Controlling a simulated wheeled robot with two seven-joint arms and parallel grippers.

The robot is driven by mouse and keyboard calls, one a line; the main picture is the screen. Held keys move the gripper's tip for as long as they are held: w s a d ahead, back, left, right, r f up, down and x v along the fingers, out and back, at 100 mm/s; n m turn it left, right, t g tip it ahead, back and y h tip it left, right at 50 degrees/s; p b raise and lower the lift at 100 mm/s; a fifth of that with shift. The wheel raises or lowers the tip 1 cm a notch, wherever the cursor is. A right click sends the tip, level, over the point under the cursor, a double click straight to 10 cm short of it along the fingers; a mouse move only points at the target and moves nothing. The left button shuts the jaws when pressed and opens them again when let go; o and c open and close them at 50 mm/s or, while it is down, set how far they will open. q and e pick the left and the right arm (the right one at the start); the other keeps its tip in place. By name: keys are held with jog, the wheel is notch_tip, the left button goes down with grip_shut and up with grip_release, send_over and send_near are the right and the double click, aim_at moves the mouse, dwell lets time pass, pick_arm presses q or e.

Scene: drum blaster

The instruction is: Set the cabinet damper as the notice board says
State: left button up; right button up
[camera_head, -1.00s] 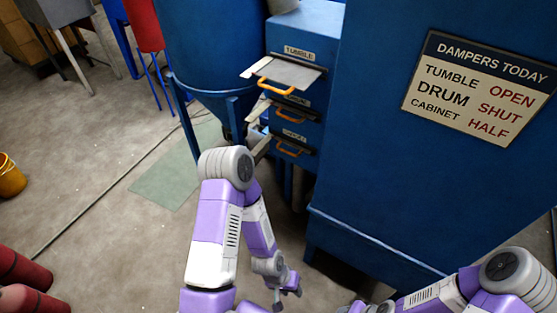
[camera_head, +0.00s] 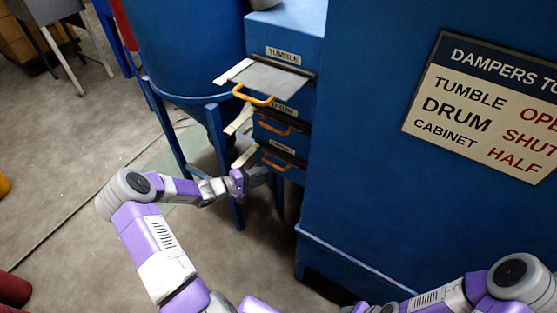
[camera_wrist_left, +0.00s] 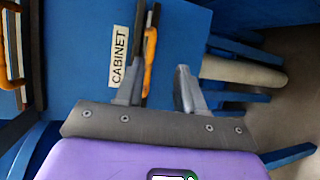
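The notice board (camera_head: 490,108) on the blue wall reads TUMBLE OPEN, DRUM SHUT, CABINET HALF; its right side is cut off. The cabinet damper is the lowest of three, with an orange handle (camera_head: 276,162). In the left wrist view its handle (camera_wrist_left: 149,62) stands beside the CABINET label (camera_wrist_left: 119,56). My left gripper (camera_head: 262,177) is just below that handle in the head view. In the left wrist view my left gripper (camera_wrist_left: 157,92) is open, with the handle's end between its fingertips, nearer the left one; contact is unclear. My right gripper is out of view.
The tumble damper (camera_head: 270,80) sticks well out above, and the drum damper's handle (camera_head: 274,128) lies between it and the cabinet one. A blue drum on legs (camera_head: 188,45) stands close on the left.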

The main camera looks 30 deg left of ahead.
aim_at(273, 165)
pick_arm(q)
jog(key=shift+w+a+r+t, duration=0.4)
jog(key=shift+w+a, duration=0.3)
jog(key=shift+b+x, duration=1.05)
jog(key=shift+x, duration=2.2)
grip_shut()
jog(key=shift+s, duration=0.1)
